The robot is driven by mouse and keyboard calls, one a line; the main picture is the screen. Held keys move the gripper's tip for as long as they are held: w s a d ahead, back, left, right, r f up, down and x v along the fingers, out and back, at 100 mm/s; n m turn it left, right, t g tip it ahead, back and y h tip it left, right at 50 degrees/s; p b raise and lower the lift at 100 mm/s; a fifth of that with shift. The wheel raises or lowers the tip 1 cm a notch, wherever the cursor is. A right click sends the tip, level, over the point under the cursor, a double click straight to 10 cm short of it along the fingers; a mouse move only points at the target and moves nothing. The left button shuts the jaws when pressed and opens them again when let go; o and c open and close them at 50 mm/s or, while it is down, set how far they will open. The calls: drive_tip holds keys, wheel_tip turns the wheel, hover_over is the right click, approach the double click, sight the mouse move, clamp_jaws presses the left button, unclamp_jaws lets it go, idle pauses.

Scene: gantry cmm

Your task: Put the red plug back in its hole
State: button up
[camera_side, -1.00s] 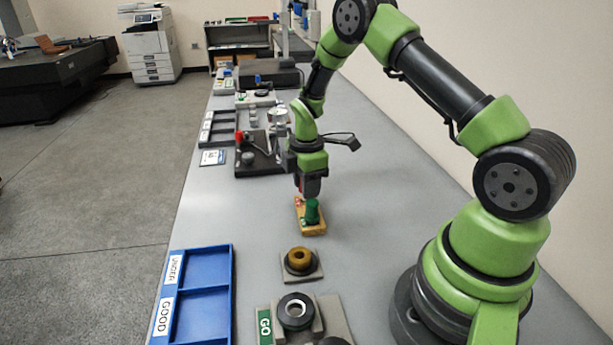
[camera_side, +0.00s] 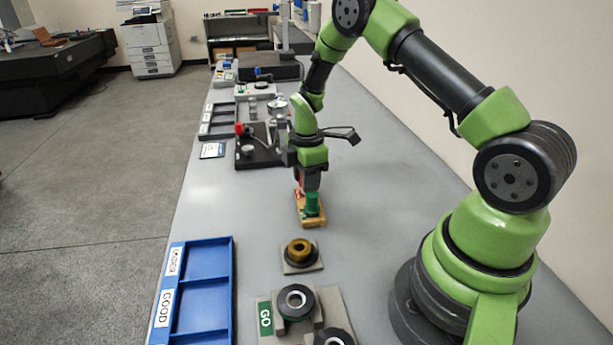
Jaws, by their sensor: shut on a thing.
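A small yellow-brown block (camera_side: 313,220) lies on the grey bench in the side view, below my gripper. A green plug (camera_side: 312,204) stands upright at the block, in front of my gripper's tip. My gripper (camera_side: 308,186) points down over the back part of the block and is shut on the red plug (camera_side: 301,188), of which only a thin red part shows. The red plug's lower end and its hole are hidden or too small to make out, so I cannot tell whether the plug is in the hole.
A brown ring on a square base (camera_side: 300,253) and a GO gauge fixture (camera_side: 265,318) stand in front of the block. A blue tray (camera_side: 233,290) lies at left. A dark fixture with a red knob (camera_side: 262,160) stands behind left. Bench around the block is clear.

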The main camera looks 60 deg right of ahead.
drive_tip(key=shift+f, duration=0.85)
idle(0.6)
drive_tip(key=o, duration=1.5)
drive_tip(key=shift+c, duration=0.2)
drive_tip(key=shift+r, duration=3.5)
